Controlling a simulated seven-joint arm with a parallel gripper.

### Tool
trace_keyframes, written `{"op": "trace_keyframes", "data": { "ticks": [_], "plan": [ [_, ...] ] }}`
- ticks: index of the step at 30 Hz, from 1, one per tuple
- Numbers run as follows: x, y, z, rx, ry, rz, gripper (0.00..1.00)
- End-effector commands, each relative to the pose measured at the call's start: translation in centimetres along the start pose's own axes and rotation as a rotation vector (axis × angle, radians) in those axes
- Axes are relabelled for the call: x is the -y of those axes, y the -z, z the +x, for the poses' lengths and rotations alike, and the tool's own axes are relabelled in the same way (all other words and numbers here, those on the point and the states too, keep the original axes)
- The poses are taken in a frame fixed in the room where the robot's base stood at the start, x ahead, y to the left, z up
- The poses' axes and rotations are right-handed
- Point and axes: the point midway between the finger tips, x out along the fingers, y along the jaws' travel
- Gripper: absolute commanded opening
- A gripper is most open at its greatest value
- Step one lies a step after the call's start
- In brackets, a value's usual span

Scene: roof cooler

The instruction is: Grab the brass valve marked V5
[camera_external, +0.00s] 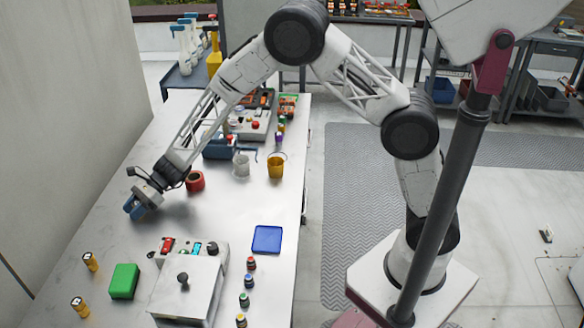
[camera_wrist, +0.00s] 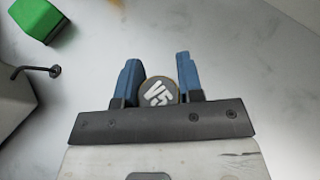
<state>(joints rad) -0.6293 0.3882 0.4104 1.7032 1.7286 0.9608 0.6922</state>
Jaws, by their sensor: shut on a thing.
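The brass valve marked V5 (camera_wrist: 158,92) shows its round dark top with white lettering in the wrist view. It sits between the two blue fingers of my gripper (camera_wrist: 158,72), which is shut on it. In the external view my gripper (camera_external: 134,207) is low over the left part of the table, and the valve in it is hidden or too small to make out. I cannot tell whether the valve touches the table. Two other brass cylinders with dark bands, one upper (camera_external: 90,261) and one lower (camera_external: 79,307), stand apart at the front left.
A green block (camera_external: 123,281) and a grey box with a black knob (camera_external: 187,292) are toward the front. A wall borders the left side.

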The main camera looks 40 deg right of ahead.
Motion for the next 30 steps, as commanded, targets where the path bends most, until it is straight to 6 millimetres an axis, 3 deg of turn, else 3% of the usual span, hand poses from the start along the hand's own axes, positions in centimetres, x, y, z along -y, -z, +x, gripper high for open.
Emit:
{"op": "trace_keyframes", "data": {
  "ticks": [8,16,30],
  "plan": [
    [0.0,-0.7,-0.3,0.001,0.000,-0.001,0.07],
    [0.0,-3.5,-1.4,0.001,0.001,-0.004,0.07],
    [-5.5,-2.3,-5.5,0.000,0.001,0.000,0.07]
  ]
}}
